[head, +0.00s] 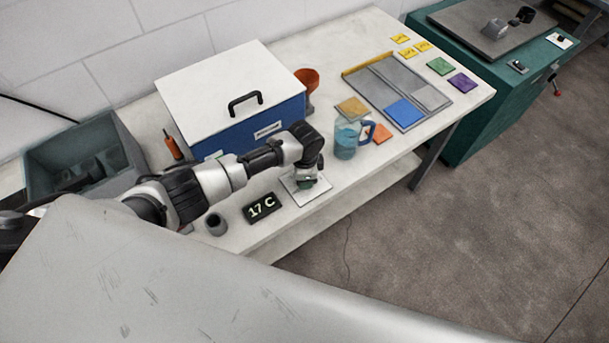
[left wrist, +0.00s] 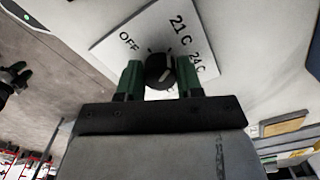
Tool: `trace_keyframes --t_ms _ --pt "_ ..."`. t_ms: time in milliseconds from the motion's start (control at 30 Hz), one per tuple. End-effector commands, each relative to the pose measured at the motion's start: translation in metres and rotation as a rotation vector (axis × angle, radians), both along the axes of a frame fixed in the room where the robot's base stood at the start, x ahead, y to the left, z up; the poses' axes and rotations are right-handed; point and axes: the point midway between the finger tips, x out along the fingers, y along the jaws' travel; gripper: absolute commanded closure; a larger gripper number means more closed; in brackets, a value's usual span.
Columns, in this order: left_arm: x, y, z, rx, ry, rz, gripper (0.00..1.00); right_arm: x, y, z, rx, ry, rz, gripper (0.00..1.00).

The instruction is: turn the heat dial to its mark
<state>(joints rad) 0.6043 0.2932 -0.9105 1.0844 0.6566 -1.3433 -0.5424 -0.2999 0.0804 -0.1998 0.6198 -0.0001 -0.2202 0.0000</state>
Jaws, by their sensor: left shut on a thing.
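The heat dial (left wrist: 160,71) is a black knob on a white plate (left wrist: 120,50) printed OFF, 21 C and 24 C. My left gripper (left wrist: 160,80) has its green fingers on either side of the knob, shut on it. A pale line on the knob seems to slant toward the upper right, between the 21 C and 24 C labels; its exact aim is hard to tell. In the head view the plate (head: 290,190) lies near the bench's front edge, with my left gripper (head: 306,182) over it hiding the knob. A black display (head: 262,207) beside it reads 17 C.
A blue box with a white lid (head: 225,85) stands behind my left arm. A mug of blue liquid (head: 345,141) stands right of the plate, and a small grey cup (head: 216,224) left of the display. A grey bin (head: 128,140) is at the far left.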

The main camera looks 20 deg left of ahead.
Motion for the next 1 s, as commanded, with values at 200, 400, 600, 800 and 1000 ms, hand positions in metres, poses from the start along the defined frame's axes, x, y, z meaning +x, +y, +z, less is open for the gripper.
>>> trace_keyframes --t_ms 200,400,600,800,1000 --pt "0.001 0.000 0.001 -0.001 -0.002 0.001 0.39 0.000 0.000 0.000 0.000 0.000 0.000 0.65" --pt "0.000 0.000 0.000 0.000 -0.001 0.001 0.39 0.000 0.000 0.000 0.001 0.000 0.000 0.65" --pt "0.001 0.000 0.010 -0.002 -0.003 0.001 0.39 0.000 0.000 0.000 0.001 0.000 0.000 0.65" --pt "0.001 0.000 0.046 -0.003 -0.006 0.000 0.39 0.000 0.000 -0.002 0.001 0.000 0.000 0.65" --pt "0.001 0.000 0.085 -0.001 -0.005 0.001 0.39 0.000 0.001 -0.006 0.001 0.000 0.000 0.65"
